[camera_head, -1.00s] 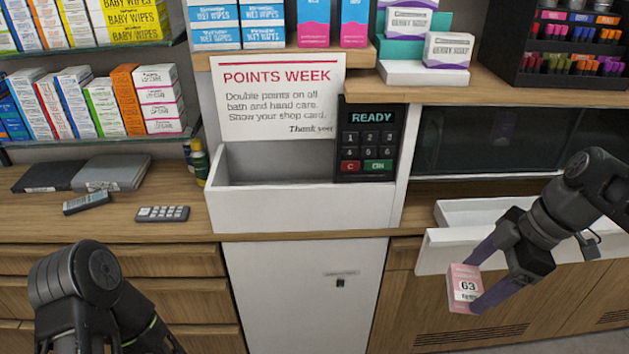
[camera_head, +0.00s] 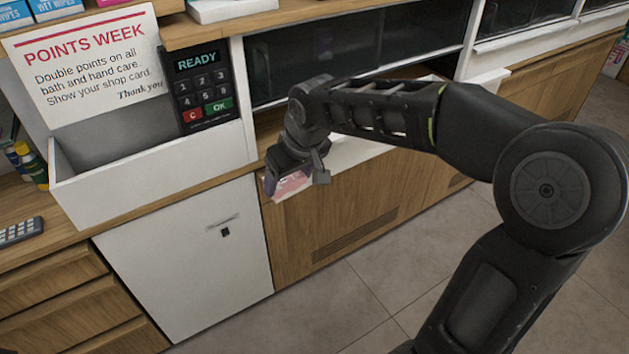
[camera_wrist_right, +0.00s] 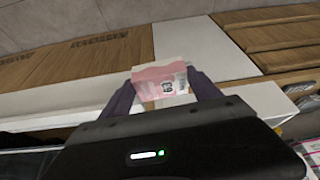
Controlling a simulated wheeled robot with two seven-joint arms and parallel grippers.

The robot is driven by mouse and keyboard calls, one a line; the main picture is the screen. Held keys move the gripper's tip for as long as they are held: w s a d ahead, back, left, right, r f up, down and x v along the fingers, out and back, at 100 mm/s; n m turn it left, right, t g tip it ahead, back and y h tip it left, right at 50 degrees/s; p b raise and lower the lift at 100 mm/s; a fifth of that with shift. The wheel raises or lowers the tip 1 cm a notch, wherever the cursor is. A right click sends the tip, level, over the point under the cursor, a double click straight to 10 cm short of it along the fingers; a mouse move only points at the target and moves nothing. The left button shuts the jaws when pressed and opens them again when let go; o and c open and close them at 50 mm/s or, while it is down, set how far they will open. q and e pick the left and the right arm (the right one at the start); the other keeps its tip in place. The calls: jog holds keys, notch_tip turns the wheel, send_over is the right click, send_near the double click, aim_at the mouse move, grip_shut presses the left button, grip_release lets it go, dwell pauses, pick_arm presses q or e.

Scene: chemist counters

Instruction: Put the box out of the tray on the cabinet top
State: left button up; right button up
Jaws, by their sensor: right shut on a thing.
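A small pink and white box (camera_head: 290,183) is between the fingers of my right gripper (camera_head: 284,174). In the right wrist view the box (camera_wrist_right: 160,80), marked 63, is gripped between both fingertips (camera_wrist_right: 157,92). The white pulled-out tray (camera_head: 358,150) is under the dark windows, partly hidden behind my right arm. The box is in front of the tray's left end, near the wooden cabinet top's front edge (camera_head: 262,165); whether it touches anything, I cannot tell. My left gripper is out of view.
A white open bin (camera_head: 155,160) stands left of the box, with a dark keypad (camera_head: 200,85) and a POINTS WEEK sign (camera_head: 88,62) above it. A white door (camera_head: 190,260) is below. A grey calculator (camera_head: 20,231) lies at far left.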

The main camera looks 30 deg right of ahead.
jog(key=w+a, duration=0.2)
jog(key=a, duration=0.8)
jog(key=w+a+f+b, duration=0.1)
jog(key=w+a, duration=0.2)
jog(key=a, duration=0.8)
jog(key=shift+w+a+f+m, duration=0.2)
jog(key=shift+f+m, duration=0.1)
